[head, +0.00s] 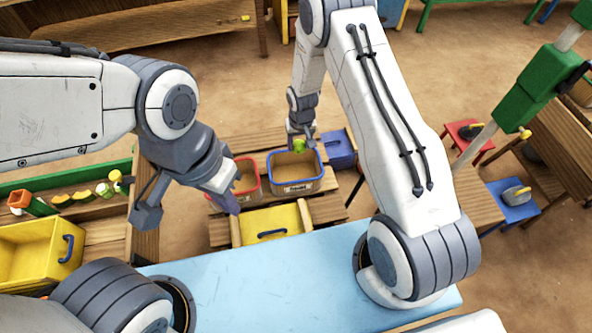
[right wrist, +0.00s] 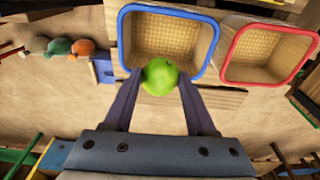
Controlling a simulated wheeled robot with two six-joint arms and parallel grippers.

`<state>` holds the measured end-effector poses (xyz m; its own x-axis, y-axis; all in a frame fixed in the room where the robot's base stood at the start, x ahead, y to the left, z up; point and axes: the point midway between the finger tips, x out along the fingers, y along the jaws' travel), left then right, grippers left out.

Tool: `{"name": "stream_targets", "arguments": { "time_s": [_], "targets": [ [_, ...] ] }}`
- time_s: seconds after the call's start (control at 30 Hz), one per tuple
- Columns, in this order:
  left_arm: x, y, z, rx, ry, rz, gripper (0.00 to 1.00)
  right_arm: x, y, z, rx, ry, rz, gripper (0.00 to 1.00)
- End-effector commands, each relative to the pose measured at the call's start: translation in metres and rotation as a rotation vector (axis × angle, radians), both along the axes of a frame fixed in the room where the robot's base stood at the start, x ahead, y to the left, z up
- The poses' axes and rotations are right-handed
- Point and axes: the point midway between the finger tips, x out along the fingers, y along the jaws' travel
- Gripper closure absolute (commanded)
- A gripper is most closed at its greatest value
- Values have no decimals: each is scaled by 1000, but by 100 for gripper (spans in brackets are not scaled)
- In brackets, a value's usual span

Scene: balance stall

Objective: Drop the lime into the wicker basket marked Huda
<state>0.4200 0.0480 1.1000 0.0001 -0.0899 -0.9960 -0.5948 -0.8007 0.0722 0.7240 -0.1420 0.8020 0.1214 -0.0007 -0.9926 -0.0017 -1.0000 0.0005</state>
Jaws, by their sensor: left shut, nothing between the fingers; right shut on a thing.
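The green lime (head: 299,146) is held between the fingertips of my right gripper (right wrist: 160,77), which is shut on it; the lime also shows in the right wrist view (right wrist: 160,80). A wicker basket with a blue rim (head: 307,187) stands below it. In the right wrist view, the lime overlaps the near rim of this basket (right wrist: 211,52). A front label is too small to read surely. A red-rimmed wicker basket (head: 249,193) stands just left of it in the head view. My left gripper (head: 228,203) is shut and empty, in front of the red basket.
A yellow drawer with a dark handle (head: 272,220) is below the baskets. A yellow bin (head: 30,250) and a shelf with small items (head: 85,197) are at the left. A blue box (head: 340,150) stands right of the baskets. Low stools stand further right.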

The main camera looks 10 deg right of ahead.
Motion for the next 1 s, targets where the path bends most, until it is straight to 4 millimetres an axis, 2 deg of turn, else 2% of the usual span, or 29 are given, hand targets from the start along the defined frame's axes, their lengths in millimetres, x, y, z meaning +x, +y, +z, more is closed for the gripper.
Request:
{"name": "stream_targets", "arguments": {
  "time_s": [0.5, 0.87, 0.9, 0.97, 1.0],
  "targets": [
    [0, 0, -40, 0, 0, 0, 100, -1, -3, -56, 1, 0, -5, 98],
    [0, 0, -41, 0, 0, 0, 100, -1, -4, -59, 1, 0, -5, 98],
    [0, 0, -41, 0, 0, 0, 100, -1, -3, -59, 1, 0, -5, 28],
    [0, 0, -41, 0, 0, 0, 100, -1, -3, -59, 1, 0, -5, 8],
    [0, 0, -41, 0, 0, 0, 100, -1, -3, -59, 1, 0, -5, 8]
  ]
}}
